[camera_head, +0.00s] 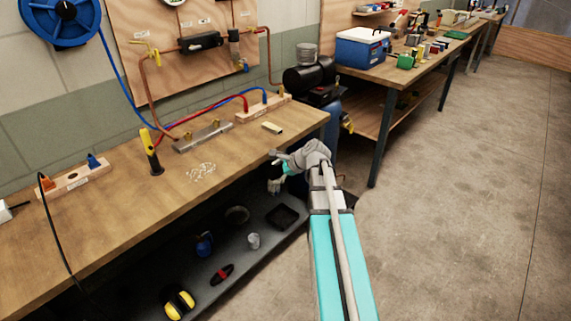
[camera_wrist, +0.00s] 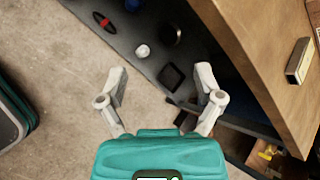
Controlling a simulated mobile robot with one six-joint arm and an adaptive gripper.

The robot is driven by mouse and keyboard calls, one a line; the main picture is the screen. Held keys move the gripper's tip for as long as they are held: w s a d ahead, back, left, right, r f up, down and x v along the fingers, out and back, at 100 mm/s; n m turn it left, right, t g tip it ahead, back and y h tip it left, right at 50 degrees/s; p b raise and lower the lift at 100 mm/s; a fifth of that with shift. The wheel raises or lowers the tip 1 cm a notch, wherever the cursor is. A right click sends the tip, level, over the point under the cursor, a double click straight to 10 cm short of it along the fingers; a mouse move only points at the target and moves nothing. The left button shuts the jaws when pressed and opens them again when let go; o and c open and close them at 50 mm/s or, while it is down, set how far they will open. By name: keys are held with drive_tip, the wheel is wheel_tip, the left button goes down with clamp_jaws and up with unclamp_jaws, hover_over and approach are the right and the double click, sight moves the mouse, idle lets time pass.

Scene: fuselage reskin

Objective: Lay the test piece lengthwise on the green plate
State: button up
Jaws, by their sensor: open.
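A small block with a pale yellow top (camera_head: 272,127) lies on the near wooden bench, close to its right end. It also shows at the right of the wrist view as a short bar (camera_wrist: 300,61) with a pale top and darker side. I cannot tell for certain that it is the test piece. A flat green item (camera_head: 456,35) lies on the far bench; it is too small to tell whether it is the green plate. My gripper (camera_wrist: 161,78) is open and empty, with its fingers wide apart. In the head view my gripper (camera_head: 275,184) hangs beside the near bench's front edge.
The near bench (camera_head: 110,208) carries a grooved metal bar (camera_head: 203,136), a yellow-black tool (camera_head: 150,150) and wooden holders. Its lower shelf (camera_head: 258,264) holds a black tray (camera_head: 283,216), cup and ear muffs. A blue cooler (camera_head: 362,47) stands on the farther bench. The floor at right is clear.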

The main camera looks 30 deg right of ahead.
drive_tip(key=s+a+f+n+g+h, duration=0.2)
drive_tip(key=s+a+f+n+g, duration=0.1)
drive_tip(key=s+a+n, duration=0.5)
drive_tip(key=s+a+f+n+g+h, duration=0.3)
drive_tip(key=s+a+n, duration=0.5)
drive_tip(key=a+n, duration=0.4)
drive_tip(key=shift+s+n+g+h, duration=0.25)
drive_tip(key=shift+n+g+h, duration=0.05)
drive_tip(key=shift+n+g, duration=0.55)
drive_tip(key=shift+a+f, duration=0.1)
drive_tip(key=c, duration=0.4)
